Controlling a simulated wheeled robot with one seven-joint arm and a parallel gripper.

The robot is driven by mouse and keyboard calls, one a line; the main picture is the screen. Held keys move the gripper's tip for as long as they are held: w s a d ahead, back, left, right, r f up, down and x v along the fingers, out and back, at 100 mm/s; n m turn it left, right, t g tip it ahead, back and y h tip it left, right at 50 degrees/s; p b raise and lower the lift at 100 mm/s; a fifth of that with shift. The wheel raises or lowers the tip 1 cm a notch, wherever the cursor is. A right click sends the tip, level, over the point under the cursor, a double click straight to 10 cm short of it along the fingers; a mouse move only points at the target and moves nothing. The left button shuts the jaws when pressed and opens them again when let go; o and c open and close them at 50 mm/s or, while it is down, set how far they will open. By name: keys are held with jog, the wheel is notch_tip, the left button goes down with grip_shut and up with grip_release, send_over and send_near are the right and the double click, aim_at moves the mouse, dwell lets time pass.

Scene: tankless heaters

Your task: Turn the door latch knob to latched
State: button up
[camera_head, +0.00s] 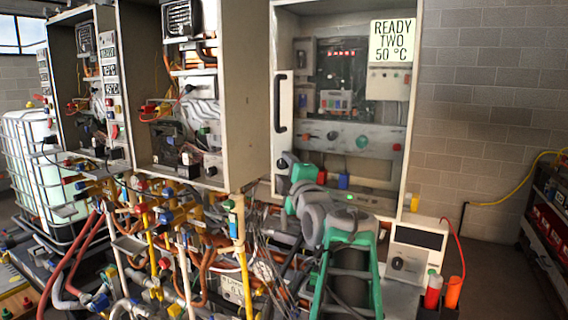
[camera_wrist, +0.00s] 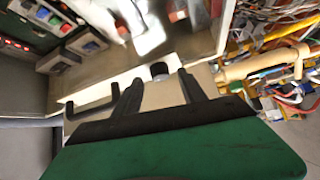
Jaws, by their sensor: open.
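The door latch knob (camera_wrist: 159,70) is a short dark cylinder on a white plate on the cabinet's pale front frame, seen in the wrist view. My gripper (camera_wrist: 160,79) is open, with one dark finger on each side of the knob's near side. I cannot tell whether either finger touches it. The knob's turned position is not readable. In the head view my gripper (camera_head: 284,165) is at the left edge of the cabinet (camera_head: 413,120), below the black door handle (camera_head: 281,102). The handle also shows in the wrist view (camera_wrist: 90,109).
The cabinet bears a "READY TWO 50 °C" sign (camera_head: 391,46). Two open heater cabinets stand to the left, above crowded pipes and valves (camera_head: 170,235). A white box (camera_head: 415,250) and an orange bottle (camera_head: 453,292) stand at lower right. Floor at right is clear.

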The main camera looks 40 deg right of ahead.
jog(key=shift+w+d, duration=0.2)
jog(key=shift+w, duration=0.35)
grip_shut()
